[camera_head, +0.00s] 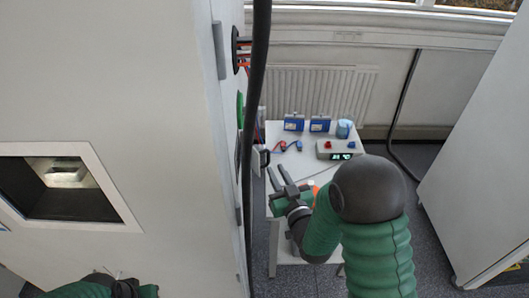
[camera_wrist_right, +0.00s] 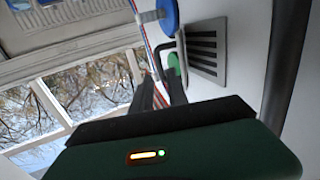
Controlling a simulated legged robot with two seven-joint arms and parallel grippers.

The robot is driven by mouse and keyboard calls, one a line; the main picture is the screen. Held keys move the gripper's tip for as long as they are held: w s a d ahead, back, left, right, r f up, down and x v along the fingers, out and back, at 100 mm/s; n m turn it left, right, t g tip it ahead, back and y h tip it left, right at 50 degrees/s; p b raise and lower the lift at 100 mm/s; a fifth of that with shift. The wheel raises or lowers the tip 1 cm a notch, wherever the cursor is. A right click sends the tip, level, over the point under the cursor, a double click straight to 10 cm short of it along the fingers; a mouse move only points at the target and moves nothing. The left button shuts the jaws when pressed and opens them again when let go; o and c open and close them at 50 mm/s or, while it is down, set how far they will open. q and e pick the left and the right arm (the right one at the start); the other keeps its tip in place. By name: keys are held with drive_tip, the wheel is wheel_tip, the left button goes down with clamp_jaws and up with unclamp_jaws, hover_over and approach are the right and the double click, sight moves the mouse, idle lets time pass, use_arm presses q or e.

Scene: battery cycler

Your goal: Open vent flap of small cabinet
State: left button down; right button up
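The grey slotted vent flap (camera_wrist_right: 208,48) shows in the right wrist view on a white wall at the upper right. I cannot tell whether it stands ajar. In the head view the cabinet's side (camera_head: 222,130) is seen almost edge-on, so the flap is hard to make out there. My right gripper (camera_head: 276,168) is beside that side, over the small table. Its two dark fingers are apart with nothing seen between them. In the right wrist view its fingers (camera_wrist_right: 152,94) are partly hidden behind its green body. Only part of my left arm shows at the bottom left.
A blue round part (camera_wrist_right: 168,14) and a green one (camera_wrist_right: 174,62) are near the flap, with red and blue wires (camera_wrist_right: 148,50). A black cable (camera_head: 254,100) hangs in front. The table (camera_head: 290,160) holds blue boxes (camera_head: 294,123) and a meter (camera_head: 338,149). A white cabinet (camera_head: 480,170) stands at right.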

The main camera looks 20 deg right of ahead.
sight(268, 154)
drive_tip(key=w+p, duration=0.3)
drive_tip(key=w, duration=0.8)
drive_tip(key=shift+a, duration=0.2)
drive_tip(key=shift+s+a+r, duration=0.15)
clamp_jaws()
idle(0.6)
